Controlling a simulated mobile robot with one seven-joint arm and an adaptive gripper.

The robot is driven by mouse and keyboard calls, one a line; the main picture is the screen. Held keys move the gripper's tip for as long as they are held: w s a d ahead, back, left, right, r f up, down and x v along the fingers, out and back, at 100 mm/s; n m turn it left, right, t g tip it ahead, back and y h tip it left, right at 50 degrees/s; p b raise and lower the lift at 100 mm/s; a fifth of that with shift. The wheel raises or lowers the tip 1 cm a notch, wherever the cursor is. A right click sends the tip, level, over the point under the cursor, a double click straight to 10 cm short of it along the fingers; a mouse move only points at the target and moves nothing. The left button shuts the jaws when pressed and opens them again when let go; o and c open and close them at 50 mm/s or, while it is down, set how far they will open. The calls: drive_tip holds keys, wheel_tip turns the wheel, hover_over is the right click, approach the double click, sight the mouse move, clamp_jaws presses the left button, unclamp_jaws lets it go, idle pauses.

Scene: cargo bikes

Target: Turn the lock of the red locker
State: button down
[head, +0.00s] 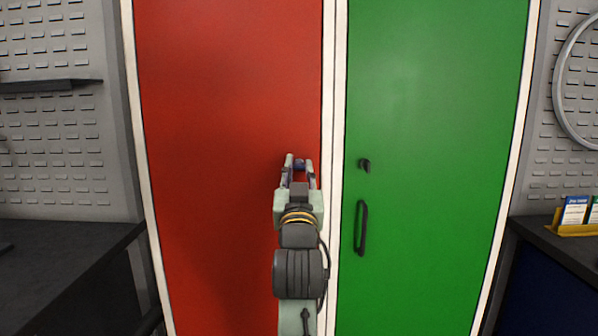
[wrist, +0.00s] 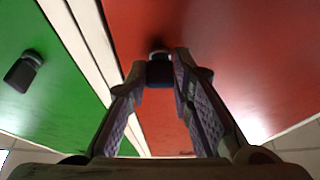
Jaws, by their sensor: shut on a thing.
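The red locker (head: 225,110) stands left of centre in the head view, its door flat and closed; its red door also shows in the wrist view (wrist: 245,50). Its lock is a small dark knob (head: 299,163) near the door's right edge. My gripper (head: 299,162) is at the lock, with one finger on each side of it. In the wrist view the dark lock (wrist: 159,71) sits between the fingertips (wrist: 160,75), and the jaws are shut on it. My arm hides the part of the red door below the lock.
A green locker (head: 435,90) adjoins on the right, with its own dark lock (head: 365,164) and a vertical handle (head: 361,228). White frame strips edge both doors. Dark worktops stand at the left (head: 70,265) and right (head: 565,248).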

drive_tip(key=c, duration=1.4)
unclamp_jaws()
drive_tip(key=v, duration=1.2)
drive_tip(key=shift+a, duration=0.1)
